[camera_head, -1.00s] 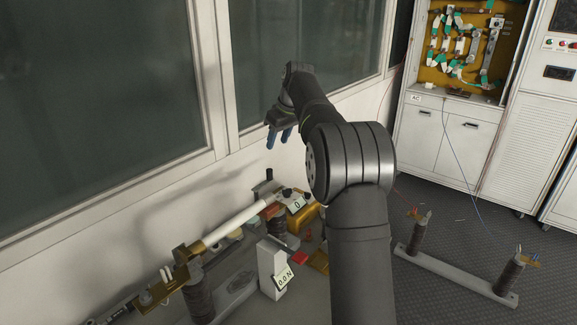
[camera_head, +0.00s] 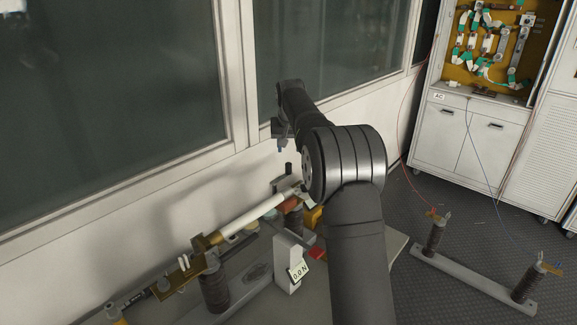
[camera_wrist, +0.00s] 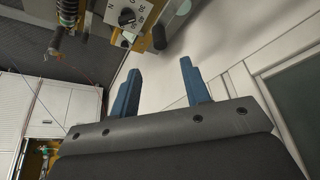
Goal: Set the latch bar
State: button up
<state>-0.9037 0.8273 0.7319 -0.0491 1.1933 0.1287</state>
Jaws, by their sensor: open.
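A white tube (camera_head: 252,217) lies slanted between two ribbed brown insulator posts on the bench. A brass-coloured fitting (camera_head: 192,267) with small upright pins sits at its lower left end. I cannot tell which part is the latch bar. My gripper (camera_head: 280,148) is above the tube's far right end, near the wall and window frame, touching nothing. In the wrist view its two blue fingers (camera_wrist: 160,66) are spread apart with nothing between them. A dial box (camera_wrist: 128,17) and a ribbed post (camera_wrist: 68,14) show past the fingers. My arm hides part of the bench's right side.
A white block with a readout of 0.0 N (camera_head: 288,262) stands in front of the tube. A red piece (camera_head: 317,253) lies beside it. A stand with two ribbed posts (camera_head: 470,284) is at right on the floor. The wall and windows close off the back.

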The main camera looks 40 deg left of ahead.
aim_at(288, 164)
jog(key=x, duration=1)
jog(key=shift+w+a+f, duration=0.1)
jog(key=shift+f, duration=0.25)
grip_shut()
